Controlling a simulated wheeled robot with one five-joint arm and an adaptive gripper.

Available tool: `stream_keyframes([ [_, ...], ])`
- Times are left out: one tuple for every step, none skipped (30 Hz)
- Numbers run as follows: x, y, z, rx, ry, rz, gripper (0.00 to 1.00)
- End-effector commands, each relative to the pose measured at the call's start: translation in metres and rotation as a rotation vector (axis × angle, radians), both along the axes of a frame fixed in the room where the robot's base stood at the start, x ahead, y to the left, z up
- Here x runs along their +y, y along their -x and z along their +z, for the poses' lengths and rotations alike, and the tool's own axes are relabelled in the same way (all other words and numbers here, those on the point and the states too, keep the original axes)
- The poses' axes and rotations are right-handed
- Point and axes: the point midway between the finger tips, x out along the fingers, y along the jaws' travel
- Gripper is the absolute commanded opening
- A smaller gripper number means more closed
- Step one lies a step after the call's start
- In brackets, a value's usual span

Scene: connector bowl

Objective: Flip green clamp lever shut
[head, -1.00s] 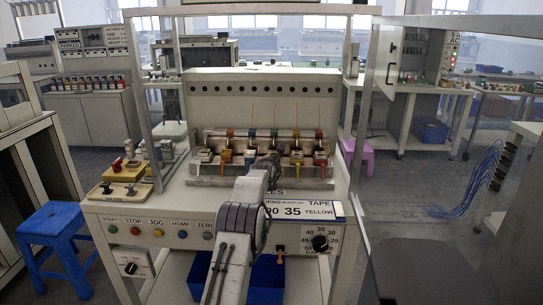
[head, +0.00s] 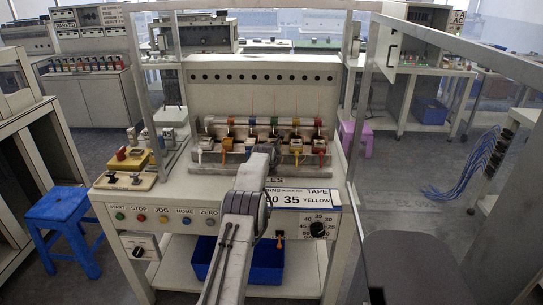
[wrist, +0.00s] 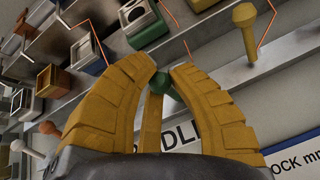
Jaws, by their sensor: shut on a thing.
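My gripper (wrist: 164,75) is closed in on a small green knob (wrist: 160,84), which sits between its yellow fingertips in the wrist view. The knob appears to be the end of the green clamp lever; its stem is hidden by the fingers. The green clamp body (wrist: 147,26) is just beyond the fingertips, on the grey metal rail. In the head view my arm covers the green lever and the fingertips, in the middle of the clamp row. How far the lever is tilted cannot be told.
A yellow lever (wrist: 246,35) stands to the right of my fingers. An orange-tipped lever (wrist: 48,128) and a white one (wrist: 28,148) are at the left. Thin orange wires rise from the fixture. The sign panel (head: 304,199) is below the clamps. A blue bin (head: 266,264) sits under the bench.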

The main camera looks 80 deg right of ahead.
Motion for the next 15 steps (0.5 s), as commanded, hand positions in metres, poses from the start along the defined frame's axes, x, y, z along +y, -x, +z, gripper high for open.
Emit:
stream_keyframes([
  [-0.0008,0.0033,0.0033,0.001,0.007,-0.004,0.00],
  [-0.0008,0.0034,0.0033,0.001,0.007,-0.004,0.00],
  [-0.0008,0.0034,0.0033,0.001,0.007,-0.004,0.00],
  [-0.0008,0.0034,0.0033,0.001,0.007,-0.004,0.20],
  [-0.0008,0.0034,0.0033,0.001,0.007,-0.004,0.22],
  [-0.0006,0.0032,0.0031,0.001,0.006,-0.004,0.26],
  [-0.0006,0.0031,0.0028,0.001,0.005,-0.003,0.28],
  [-0.0005,0.0029,0.0024,0.001,0.005,-0.003,0.31],
  [-0.0004,0.0026,0.0021,0.001,0.004,-0.003,0.35],
  [-0.0004,0.0024,0.0019,0.001,0.003,-0.003,0.37],
  [-0.0004,0.0021,0.0017,0.000,0.004,-0.002,0.40],
  [-0.0004,0.0020,0.0014,0.000,0.003,-0.002,0.44],
  [-0.0003,0.0017,0.0013,0.000,0.003,-0.002,0.45],
  [-0.0002,0.0016,0.0012,0.000,0.003,-0.002,0.45],
  [-0.0002,0.0015,0.0010,0.000,0.003,-0.002,0.45],
])
